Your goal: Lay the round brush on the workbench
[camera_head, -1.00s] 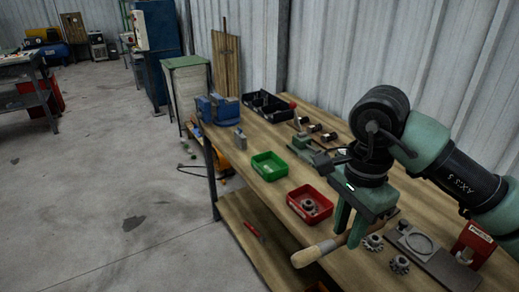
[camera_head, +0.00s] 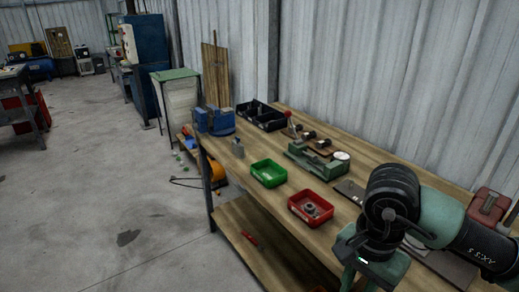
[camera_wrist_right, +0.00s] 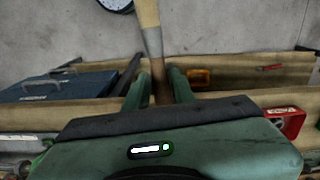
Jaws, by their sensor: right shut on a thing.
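The round brush (camera_wrist_right: 150,25) shows in the right wrist view as a pale wooden shaft with a grey metal band, running up from between my right fingers. My right gripper (camera_wrist_right: 160,88) is shut on it. In the head view my right gripper (camera_head: 362,277) is at the bottom edge, over the near part of the workbench (camera_head: 277,206). The brush does not show there, hidden or below the frame. Whether it touches the bench cannot be told. My left gripper is not in view.
A red bin (camera_head: 311,221) with a metal part and a green bin (camera_head: 268,184) stand left of my right gripper. A green bench device (camera_head: 318,164) is behind them. A blue vise (camera_head: 214,120) and black bins (camera_head: 262,121) stand at the far end. Bare wood lies between.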

